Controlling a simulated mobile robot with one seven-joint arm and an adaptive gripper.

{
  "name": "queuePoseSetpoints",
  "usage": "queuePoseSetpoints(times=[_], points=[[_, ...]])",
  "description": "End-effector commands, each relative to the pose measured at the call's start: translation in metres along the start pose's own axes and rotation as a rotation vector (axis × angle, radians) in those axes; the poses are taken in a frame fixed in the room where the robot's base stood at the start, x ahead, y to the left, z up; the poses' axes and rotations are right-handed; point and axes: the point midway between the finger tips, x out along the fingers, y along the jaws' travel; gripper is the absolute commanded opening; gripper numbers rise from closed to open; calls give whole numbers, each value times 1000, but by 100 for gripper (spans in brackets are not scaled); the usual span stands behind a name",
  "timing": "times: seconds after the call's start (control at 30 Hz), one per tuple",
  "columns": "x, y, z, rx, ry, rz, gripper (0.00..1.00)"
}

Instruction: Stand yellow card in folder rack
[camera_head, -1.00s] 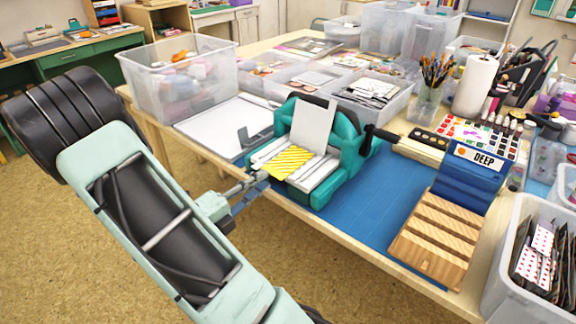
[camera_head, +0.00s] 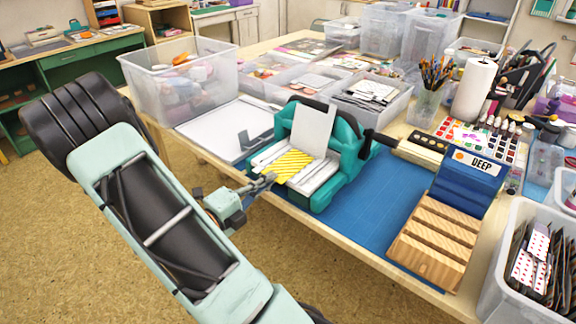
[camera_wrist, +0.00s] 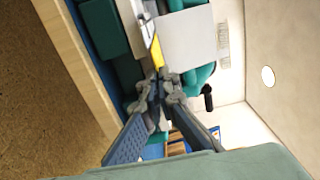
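A yellow striped surface (camera_head: 287,167) shows in the bed of a teal device (camera_head: 347,165), between pale side strips. I cannot tell whether it is a loose card. A yellow strip (camera_wrist: 158,56) shows just beyond my fingertips in the wrist view. My gripper (camera_head: 268,181) is at the front left of the device, very close to the yellow surface. In the wrist view its fingertips (camera_wrist: 158,82) are close together; contact or a grip on the yellow is unclear. A slotted wooden rack (camera_head: 437,238) stands at the right, near a blue part labelled DEEP (camera_head: 467,182).
A white sheet (camera_head: 313,126) stands upright in the teal device. A blue mat (camera_head: 372,220) lies bare between device and rack. A clear bin (camera_head: 183,92) stands at the back left, and another bin (camera_head: 507,262) with cards is beside the rack. A brush jar (camera_head: 424,105) stands behind.

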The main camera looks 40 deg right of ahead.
Motion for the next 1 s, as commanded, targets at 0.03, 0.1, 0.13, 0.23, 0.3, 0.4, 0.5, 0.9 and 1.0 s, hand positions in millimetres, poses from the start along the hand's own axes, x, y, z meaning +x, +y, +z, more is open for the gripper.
queuePoseSetpoints(times=[0.03, 0.1, 0.13, 0.23, 0.3, 0.4, 0.5, 0.9, 1.0], points=[[0, 0, 0, 0, 0, 1, 0], [0, 0, 0, 0, 0, 1, 0], [0, 0, 0, 0, 0, 1, 0], [-2, -4, 0, 0, -1, 1, 0], [-3, -8, 0, 0, -2, 1, 0], [-7, -16, 1, 0, -3, 1, 0], [-10, -22, 1, 0, -2, 1, 0], [-13, -23, 0, 0, 0, 1, 0], [-15, -28, 0, 0, -1, 0, 0]])
